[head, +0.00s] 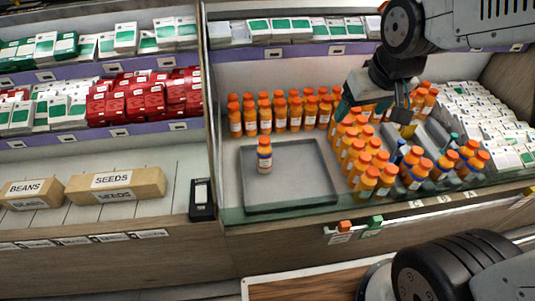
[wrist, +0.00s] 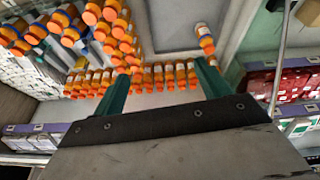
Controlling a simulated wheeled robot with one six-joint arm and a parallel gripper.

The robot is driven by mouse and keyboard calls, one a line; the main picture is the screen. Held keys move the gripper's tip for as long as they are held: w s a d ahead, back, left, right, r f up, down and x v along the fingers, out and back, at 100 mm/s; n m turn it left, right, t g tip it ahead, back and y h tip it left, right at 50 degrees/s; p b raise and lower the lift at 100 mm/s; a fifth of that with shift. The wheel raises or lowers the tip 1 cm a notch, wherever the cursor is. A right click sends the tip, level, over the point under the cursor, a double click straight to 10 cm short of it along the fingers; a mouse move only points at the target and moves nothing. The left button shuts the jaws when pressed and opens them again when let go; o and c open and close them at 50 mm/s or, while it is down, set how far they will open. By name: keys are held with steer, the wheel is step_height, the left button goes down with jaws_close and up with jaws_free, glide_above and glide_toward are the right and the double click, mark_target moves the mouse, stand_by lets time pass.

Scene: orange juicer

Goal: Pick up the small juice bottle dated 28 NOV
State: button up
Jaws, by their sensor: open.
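Many small orange juice bottles with orange caps stand on the shelf. One bottle (head: 264,155) with a blue band stands upright and alone on a grey tray (head: 290,190); it also shows in the wrist view (wrist: 205,38). Rows of bottles (head: 362,160) stand right of the tray, and more (head: 280,112) stand behind it. Some bottles at the right (head: 418,172) have blue bands. The dates are too small to read, so I cannot tell which is 28 NOV. My gripper (head: 372,118) is above the rows on the right. Its teal fingers are apart and empty (wrist: 162,78).
White and green cartons (head: 490,120) fill the right side. A partition (head: 208,100) divides off the left bay, with red boxes (head: 140,98) and boxes marked BEANS (head: 35,192) and SEEDS (head: 115,183). Most of the tray is bare.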

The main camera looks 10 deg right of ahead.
steer(key=w+a+f+n+t, duration=0.1)
steer(key=w+a+f+t, duration=0.15)
steer(key=w+f, duration=0.7)
steer(key=n+t+y, duration=0.3)
steer(key=t+y, duration=0.1)
glide_above(268, 153)
steer(key=d, duration=0.4)
step_height(268, 153, down, 15)
steer(key=a+f, duration=0.1)
steer(key=f, duration=0.1)
steer(key=s+a+f+t+y, duration=0.1)
steer(key=f, duration=0.1)
steer(key=s+f+y, duration=0.1)
steer(key=shift+a+f, duration=0.4)
steer(key=shift+s+f+t, duration=0.15)
steer(key=shift+f+t, duration=0.1)
steer(key=shift+f, duration=0.2)
steer(key=x, duration=0.7)
steer(key=shift+w, duration=0.35)
steer(key=c, duration=1.3)
